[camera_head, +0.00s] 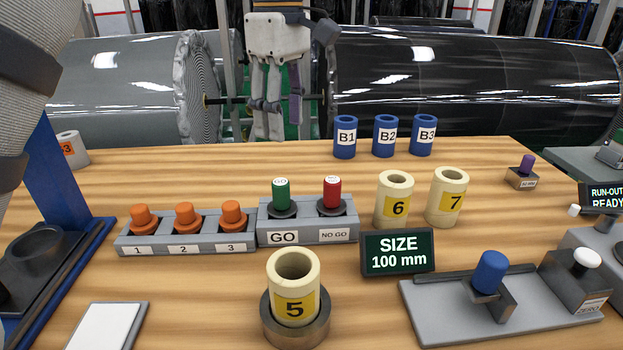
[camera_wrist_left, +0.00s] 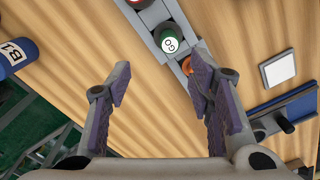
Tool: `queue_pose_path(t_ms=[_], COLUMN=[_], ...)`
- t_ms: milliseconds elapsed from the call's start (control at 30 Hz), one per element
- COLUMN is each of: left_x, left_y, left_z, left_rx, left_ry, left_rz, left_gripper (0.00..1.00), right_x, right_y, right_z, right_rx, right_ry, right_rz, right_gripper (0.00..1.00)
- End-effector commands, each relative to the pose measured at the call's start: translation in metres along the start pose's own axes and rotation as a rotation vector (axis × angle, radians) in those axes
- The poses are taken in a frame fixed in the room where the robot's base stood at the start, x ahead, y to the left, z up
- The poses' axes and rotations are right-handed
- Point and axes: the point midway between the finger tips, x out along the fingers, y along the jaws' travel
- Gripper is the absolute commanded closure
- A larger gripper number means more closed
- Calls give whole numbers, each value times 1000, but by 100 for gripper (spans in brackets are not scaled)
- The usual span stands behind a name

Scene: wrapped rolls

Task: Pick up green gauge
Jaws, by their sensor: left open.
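The green gauge (camera_head: 281,193) stands upright in the left seat of a grey block (camera_head: 309,236), above a GO label. The wrist view shows its round GO top (camera_wrist_left: 169,42) ahead of the fingers. The red gauge (camera_head: 332,191) stands beside it above a NO GO label. My left gripper (camera_head: 273,122) hangs fingers-down past the green gauge, towards the table's far edge in the head view. In the wrist view its purple-padded fingers (camera_wrist_left: 160,80) are spread wide with nothing between them. My right gripper is not in view.
A rack of orange plugs (camera_head: 185,218) adjoins the block on the left. Cream cores 6 (camera_head: 395,202) and 7 (camera_head: 447,198) stand to its right, with a SIZE sign (camera_head: 398,252) in front. Core 5 (camera_head: 294,290) stands nearer. Blue cores (camera_head: 385,137) line the back edge.

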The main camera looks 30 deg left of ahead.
Motion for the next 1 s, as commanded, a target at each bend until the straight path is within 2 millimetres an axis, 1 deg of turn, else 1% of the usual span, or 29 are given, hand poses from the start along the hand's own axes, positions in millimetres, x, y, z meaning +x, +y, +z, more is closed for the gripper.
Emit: queue_pose_path(t_ms=[67, 200, 300, 433, 600, 700, 900, 967, 1000], left_x=[10, 42, 59, 76, 108, 118, 120, 119, 119], left_y=[-2, -2, -1, -2, -5, -4, -4, -4, -4], left_z=[0, 0, 0, -1, -3, -3, -3, -3, -3], left_rx=[0, 1, 2, 1, 0, 1, 1, 1, 1], left_ry=[-1, -1, -1, -1, -2, -1, -1, -1, -1], left_rz=[-3, -3, -1, -1, -1, 1, 2, 2, 2], left_gripper=[52, 52, 52, 52, 52, 52, 52, 66, 75], right_x=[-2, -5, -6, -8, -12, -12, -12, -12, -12], right_y=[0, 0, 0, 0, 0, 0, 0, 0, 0], right_z=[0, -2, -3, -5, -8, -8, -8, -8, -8], right_rx=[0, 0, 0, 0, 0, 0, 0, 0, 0], right_ry=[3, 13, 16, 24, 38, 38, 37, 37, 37], right_rz=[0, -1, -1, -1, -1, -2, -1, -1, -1], right_gripper=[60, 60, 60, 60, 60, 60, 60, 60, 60])
